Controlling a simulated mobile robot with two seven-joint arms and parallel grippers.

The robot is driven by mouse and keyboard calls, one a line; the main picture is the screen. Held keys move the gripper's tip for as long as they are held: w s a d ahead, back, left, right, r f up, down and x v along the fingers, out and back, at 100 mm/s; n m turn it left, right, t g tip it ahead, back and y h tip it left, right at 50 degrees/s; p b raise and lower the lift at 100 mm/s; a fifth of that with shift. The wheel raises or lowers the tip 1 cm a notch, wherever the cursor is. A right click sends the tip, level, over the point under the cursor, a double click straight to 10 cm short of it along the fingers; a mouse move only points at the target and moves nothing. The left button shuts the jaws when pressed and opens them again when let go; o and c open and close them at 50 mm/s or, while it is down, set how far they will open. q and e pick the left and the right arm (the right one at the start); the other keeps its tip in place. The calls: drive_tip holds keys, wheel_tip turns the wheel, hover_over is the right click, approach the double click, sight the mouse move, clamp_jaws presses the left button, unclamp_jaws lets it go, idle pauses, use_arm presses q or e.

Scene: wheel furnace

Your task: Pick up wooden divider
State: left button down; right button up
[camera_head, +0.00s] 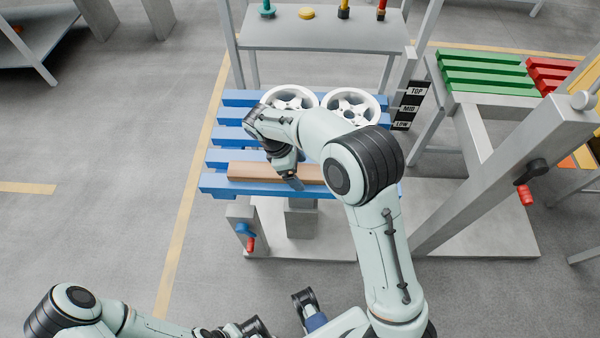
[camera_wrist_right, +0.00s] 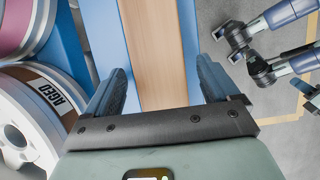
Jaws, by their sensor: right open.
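The wooden divider (camera_head: 249,171) is a long brown bar lying on the near side of the blue slatted pallet (camera_head: 214,183). My right gripper (camera_head: 291,180) is over the divider and hides part of it in the head view. In the right wrist view, the divider (camera_wrist_right: 155,50) runs between the two spread fingers of my right gripper (camera_wrist_right: 160,92). I cannot tell whether the fingers touch it. My left arm shows at the lower left of the head view, and the state of its gripper cannot be made out.
Two white wheels (camera_head: 291,98) (camera_head: 351,104) lie on the pallet behind the divider. A grey table with colored knobs (camera_head: 306,13) stands at the back. A black TOP/MID/LOW sign (camera_head: 410,106) and a green slatted pallet (camera_head: 484,72) are to the right.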

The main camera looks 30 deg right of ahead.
drive_tip(key=c, duration=1.4)
drive_tip(key=shift+r, duration=0.1)
wheel_tip(320, 180, up, 20)
drive_tip(key=p, duration=0.3)
drive_tip(key=shift+p, duration=0.3)
